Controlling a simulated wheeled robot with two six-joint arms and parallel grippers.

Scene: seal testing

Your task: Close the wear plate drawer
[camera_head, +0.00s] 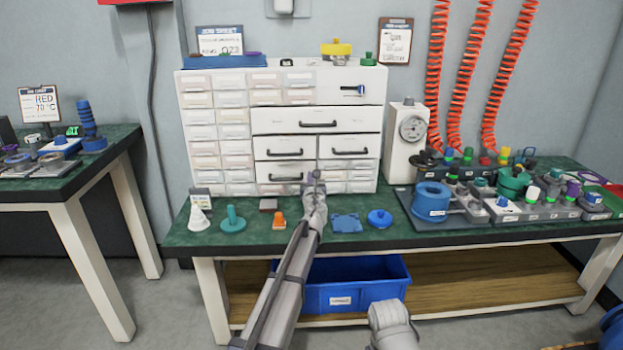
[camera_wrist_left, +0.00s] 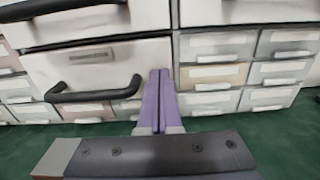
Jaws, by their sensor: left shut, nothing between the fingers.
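The white drawer cabinet (camera_head: 215,85) stands at the back of the green-topped bench. It has several black-handled drawers; I cannot read which label is the wear plate drawer. The lowest handled drawer (camera_head: 285,172) also shows at the left of the left wrist view (camera_wrist_left: 130,62); all fronts look nearly flush, and I cannot tell whether one sticks out slightly. My left gripper (camera_head: 315,176) is shut and empty, its purple fingers (camera_wrist_left: 158,85) pressed together at the cabinet front, just right of that drawer's handle. I cannot tell whether they touch it.
A white cone (camera_head: 199,217), a green knobbed part (camera_head: 233,220), an orange part (camera_head: 279,220), a blue plate (camera_head: 347,223) and a blue disc (camera_head: 380,218) line the bench front. A gauge box (camera_head: 408,142) stands right of the cabinet. A blue bin (camera_head: 355,292) is below.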

